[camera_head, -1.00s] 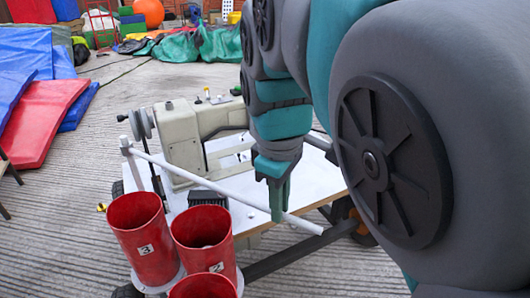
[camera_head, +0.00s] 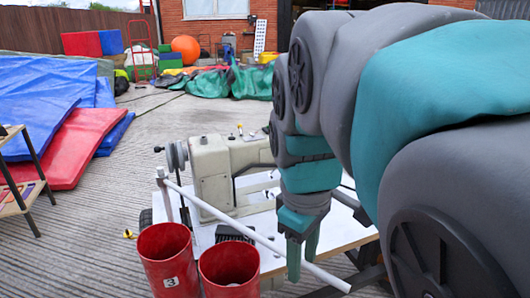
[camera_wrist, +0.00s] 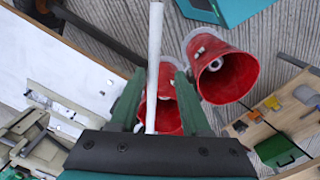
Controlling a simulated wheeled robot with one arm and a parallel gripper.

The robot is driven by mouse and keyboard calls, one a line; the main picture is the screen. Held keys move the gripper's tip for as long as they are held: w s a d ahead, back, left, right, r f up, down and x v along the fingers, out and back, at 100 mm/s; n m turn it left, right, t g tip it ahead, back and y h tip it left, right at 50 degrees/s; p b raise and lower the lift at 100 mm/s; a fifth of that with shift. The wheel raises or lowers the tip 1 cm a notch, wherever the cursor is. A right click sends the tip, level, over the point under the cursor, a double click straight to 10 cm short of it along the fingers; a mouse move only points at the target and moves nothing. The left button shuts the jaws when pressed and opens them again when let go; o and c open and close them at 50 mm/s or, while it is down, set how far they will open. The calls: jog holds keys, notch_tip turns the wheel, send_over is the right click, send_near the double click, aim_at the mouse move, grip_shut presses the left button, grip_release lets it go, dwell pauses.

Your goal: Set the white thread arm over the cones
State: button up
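The white thread arm (camera_head: 245,229) is a thin rod running from a post at the table's left corner down to the right, its free end past the table's front edge. My gripper (camera_head: 303,258) points down at the rod's outer half. In the wrist view the rod (camera_wrist: 154,60) passes between the two separated fingers of my gripper (camera_wrist: 158,85), with gaps on both sides; I cannot tell how deep it sits. Two red cones show at the front, one marked 3 (camera_head: 168,262), the other (camera_head: 230,272) cut off by the frame edge.
A cream sewing machine (camera_head: 212,175) stands on the white table (camera_head: 335,235), close behind the rod. A black brush (camera_head: 233,233) lies near it. A wooden shelf stand (camera_head: 22,195) is at the left, with red and blue mats (camera_head: 75,140) behind.

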jog(key=shift+d+r, duration=0.1)
jog(key=shift+r, duration=0.05)
notch_tip(320, 180, up, 7)
jog(key=shift+s+a+r, duration=0.15)
jog(key=shift+a+r, duration=0.05)
dwell(0.5)
jog(key=shift+s, duration=0.1)
